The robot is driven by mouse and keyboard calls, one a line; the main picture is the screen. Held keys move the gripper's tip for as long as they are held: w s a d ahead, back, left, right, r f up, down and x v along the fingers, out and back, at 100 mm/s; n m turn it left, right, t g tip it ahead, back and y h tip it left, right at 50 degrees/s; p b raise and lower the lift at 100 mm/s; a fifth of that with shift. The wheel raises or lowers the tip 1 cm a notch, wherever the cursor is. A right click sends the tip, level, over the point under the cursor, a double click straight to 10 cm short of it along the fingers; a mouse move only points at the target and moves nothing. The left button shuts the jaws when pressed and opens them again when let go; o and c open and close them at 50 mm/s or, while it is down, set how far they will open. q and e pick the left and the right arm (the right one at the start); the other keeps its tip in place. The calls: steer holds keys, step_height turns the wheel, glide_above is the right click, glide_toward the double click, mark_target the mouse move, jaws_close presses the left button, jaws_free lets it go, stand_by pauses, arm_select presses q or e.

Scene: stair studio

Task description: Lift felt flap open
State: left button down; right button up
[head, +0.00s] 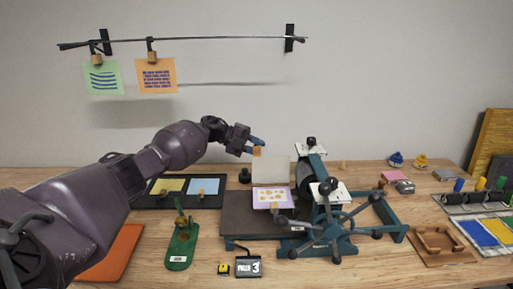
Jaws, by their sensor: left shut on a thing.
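A pale felt flap (271,171) stands about upright above the bed of a blue hand press (318,205), in the middle of the head view. A tan tab (257,153) is at its top left corner. My left gripper (257,147) comes in from the left and is shut on the flap at this tab. A purple-edged sheet with a yellow pattern (268,195) lies below the flap, uncovered on the dark press bed (240,223). My right gripper is not in view.
A black tray (208,202) with yellow and blue sheets lies left of the press. A green tool (181,244), an orange mat (112,252) and a counter reading 3 (249,267) are nearer. A wooden frame (438,243) and colour tray (478,233) lie right. The press wheel's spokes stick out forward.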

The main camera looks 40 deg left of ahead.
arm_select(q)
steer(key=c, duration=1.3)
jaws_free()
steer(key=shift+o, duration=0.3)
steer(key=shift+w, duration=0.1)
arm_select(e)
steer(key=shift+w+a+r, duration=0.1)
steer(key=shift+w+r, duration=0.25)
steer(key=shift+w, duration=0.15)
arm_select(q)
steer(key=b+v, duration=0.1)
steer(key=v, duration=0.9)
steer(key=shift+s+a+r, duration=0.15)
steer(key=shift+s+a, duration=0.1)
steer(key=shift+a, duration=0.05)
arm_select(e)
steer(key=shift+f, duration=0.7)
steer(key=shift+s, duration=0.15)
